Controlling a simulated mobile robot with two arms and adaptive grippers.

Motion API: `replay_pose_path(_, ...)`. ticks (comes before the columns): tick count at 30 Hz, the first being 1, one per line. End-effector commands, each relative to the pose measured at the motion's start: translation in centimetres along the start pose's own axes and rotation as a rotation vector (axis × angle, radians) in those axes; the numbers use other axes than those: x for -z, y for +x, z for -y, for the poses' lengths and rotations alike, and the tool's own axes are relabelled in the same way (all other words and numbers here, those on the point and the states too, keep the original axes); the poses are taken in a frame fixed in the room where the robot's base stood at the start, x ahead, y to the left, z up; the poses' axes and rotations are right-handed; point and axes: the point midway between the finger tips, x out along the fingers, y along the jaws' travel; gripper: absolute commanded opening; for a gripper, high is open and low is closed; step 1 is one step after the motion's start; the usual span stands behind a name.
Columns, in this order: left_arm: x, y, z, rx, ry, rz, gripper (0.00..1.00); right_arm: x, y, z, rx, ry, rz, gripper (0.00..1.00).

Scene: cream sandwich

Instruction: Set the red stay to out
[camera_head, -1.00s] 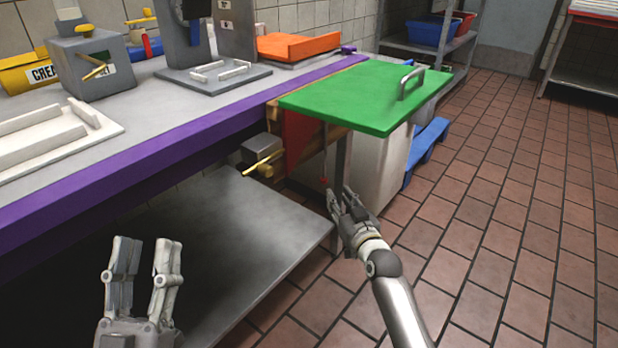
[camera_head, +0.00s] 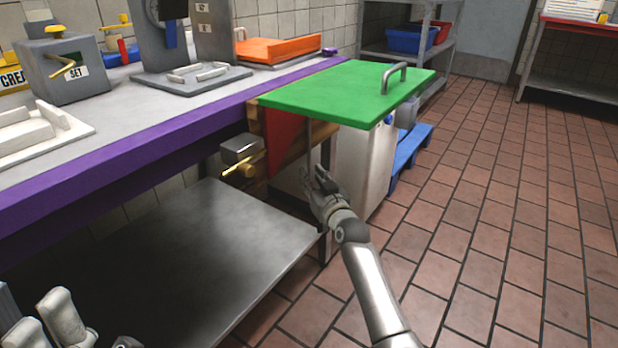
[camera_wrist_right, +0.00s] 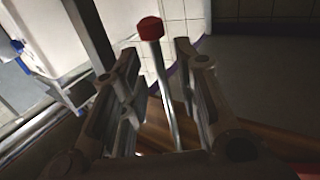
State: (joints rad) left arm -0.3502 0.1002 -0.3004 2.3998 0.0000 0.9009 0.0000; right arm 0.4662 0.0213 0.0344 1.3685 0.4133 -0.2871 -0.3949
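A red triangular stay (camera_head: 280,140) stands under the green flap (camera_head: 350,92), by the wooden end of the counter. The flap lies about level. A thin metal rod with a red tip (camera_wrist_right: 151,28) shows in the right wrist view. My right gripper (camera_head: 318,178) is below the flap, in front of the stay. In the wrist view its fingers (camera_wrist_right: 155,85) are apart, with the rod between them; contact cannot be told. The rod's red tip is hidden in the head view. My left gripper (camera_head: 35,318) is at the bottom left, partly cut off, fingers apart and empty.
A grey box with a yellow lever (camera_head: 242,155) is mounted under the purple-edged counter (camera_head: 150,128), left of the stay. A metal lower shelf (camera_head: 200,260) lies below. A white bin (camera_head: 365,165) and blue pallet (camera_head: 410,145) stand behind my right gripper. Tiled floor at right is clear.

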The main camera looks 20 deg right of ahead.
Motion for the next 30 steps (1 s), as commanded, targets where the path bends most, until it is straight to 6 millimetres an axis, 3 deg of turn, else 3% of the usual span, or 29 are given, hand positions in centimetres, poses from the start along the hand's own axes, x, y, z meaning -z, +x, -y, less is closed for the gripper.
replay_pose_path(6,-0.2,-1.1,0.0,0.0,0.0,-0.002,0.4,-0.1,2.2,0.0,0.0,0.001,-0.002,0.3)
replay_pose_path(17,-0.2,-1.2,0.0,0.0,0.0,0.0,0.4,0.0,2.7,0.0,0.0,0.0,0.0,0.3)
replay_pose_path(25,-0.3,-1.2,0.0,0.0,0.0,0.001,0.4,0.0,2.7,0.0,0.0,0.0,0.0,0.0)
replay_pose_path(30,-0.3,-1.2,0.0,0.0,0.0,0.001,0.4,0.0,2.7,0.0,0.0,0.0,0.0,0.0)
